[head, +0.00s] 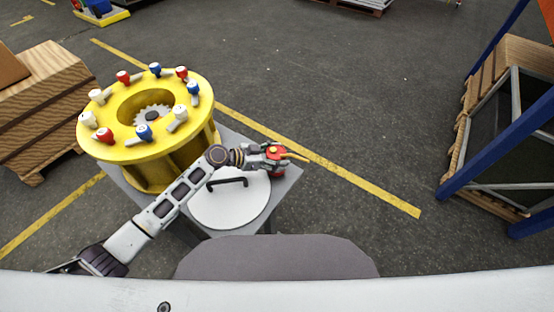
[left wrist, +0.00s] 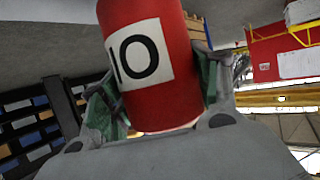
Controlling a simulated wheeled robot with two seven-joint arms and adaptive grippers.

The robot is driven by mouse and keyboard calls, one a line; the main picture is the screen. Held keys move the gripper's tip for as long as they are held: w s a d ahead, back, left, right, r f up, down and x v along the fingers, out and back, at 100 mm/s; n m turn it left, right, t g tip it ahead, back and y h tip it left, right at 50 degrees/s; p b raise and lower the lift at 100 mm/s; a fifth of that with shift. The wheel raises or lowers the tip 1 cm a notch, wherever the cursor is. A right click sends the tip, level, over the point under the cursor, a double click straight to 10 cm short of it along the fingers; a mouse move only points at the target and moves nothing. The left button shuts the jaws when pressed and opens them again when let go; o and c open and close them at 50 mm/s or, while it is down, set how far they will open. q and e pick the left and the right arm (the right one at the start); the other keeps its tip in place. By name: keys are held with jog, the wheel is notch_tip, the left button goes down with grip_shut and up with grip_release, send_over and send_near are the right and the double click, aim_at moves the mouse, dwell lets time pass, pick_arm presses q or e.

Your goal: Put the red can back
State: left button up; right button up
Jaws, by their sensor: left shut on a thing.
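My left gripper (head: 277,153) is shut on the red can (head: 276,171), near the right side of the small grey table. In the left wrist view the red can (left wrist: 184,98) fills the middle, with a white label reading "10". The fingers of my left gripper (left wrist: 155,92) press on both its sides. Whether the can touches the table, I cannot tell. My right gripper is not in view.
A yellow round rack (head: 90,142) with several red, white and blue items on its rim stands at the left. A white disc (head: 228,213) with a black handle (head: 228,182) lies on the table (head: 287,187). Wooden crates (head: 45,105) stand far left; a blue-framed rack (head: 490,155) stands right.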

pick_arm(q)
jog(key=shift+f, duration=0.85)
jog(key=shift+f, duration=0.15)
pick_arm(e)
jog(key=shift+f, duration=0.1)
pick_arm(q)
jog(key=o, duration=1)
jog(key=shift+c, duration=0.2)
jog(key=o, duration=0.4)
jog(key=shift+c, duration=0.2)
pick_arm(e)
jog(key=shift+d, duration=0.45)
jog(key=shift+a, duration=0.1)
